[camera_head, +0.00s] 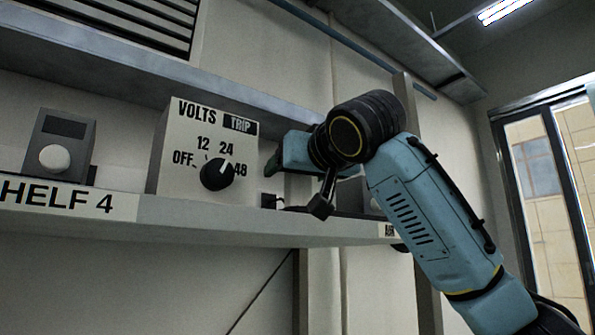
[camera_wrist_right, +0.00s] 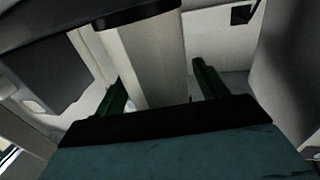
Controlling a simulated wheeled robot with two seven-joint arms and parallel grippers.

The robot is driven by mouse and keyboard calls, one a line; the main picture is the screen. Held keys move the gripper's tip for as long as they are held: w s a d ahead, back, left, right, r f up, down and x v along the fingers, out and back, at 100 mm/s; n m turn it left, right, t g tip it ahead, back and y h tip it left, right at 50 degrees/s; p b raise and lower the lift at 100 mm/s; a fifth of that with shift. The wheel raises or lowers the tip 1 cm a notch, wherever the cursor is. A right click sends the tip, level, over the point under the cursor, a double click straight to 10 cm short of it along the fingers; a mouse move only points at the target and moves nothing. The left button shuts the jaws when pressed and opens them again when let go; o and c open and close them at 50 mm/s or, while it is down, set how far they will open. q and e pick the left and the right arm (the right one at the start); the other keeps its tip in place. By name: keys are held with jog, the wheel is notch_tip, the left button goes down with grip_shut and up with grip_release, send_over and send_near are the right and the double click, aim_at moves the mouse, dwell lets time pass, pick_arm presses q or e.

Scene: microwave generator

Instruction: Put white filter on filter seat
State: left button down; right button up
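My right gripper (camera_head: 272,163) is over the shelf, just right of the VOLTS box; in the head view its dark green fingertips are small and partly hidden by the wrist. In the right wrist view the two dark green fingers (camera_wrist_right: 160,88) stand wide apart. A pale, straight-sided block (camera_wrist_right: 150,55) with a dark band at its top shows between and beyond them. I cannot tell whether it touches the fingers or whether it is the white filter. I cannot make out the filter seat in either view. My left gripper is out of view.
The shelf (camera_head: 250,222) carries the VOLTS box (camera_head: 180,140) with a black knob and, farther left, a grey device (camera_head: 60,135) with a white knob. A small black piece (camera_head: 269,201) sits near the shelf edge below my gripper. An upper ledge (camera_head: 150,80) runs above.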

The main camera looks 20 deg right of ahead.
jog(key=shift+r, duration=0.15)
jog(key=shift+s, duration=0.3)
jog(key=s+d+b, duration=0.1)
jog(key=s+b, duration=0.4)
jog(key=s, duration=0.6)
jog(key=shift+s+d, duration=0.2)
dwell(1.5)
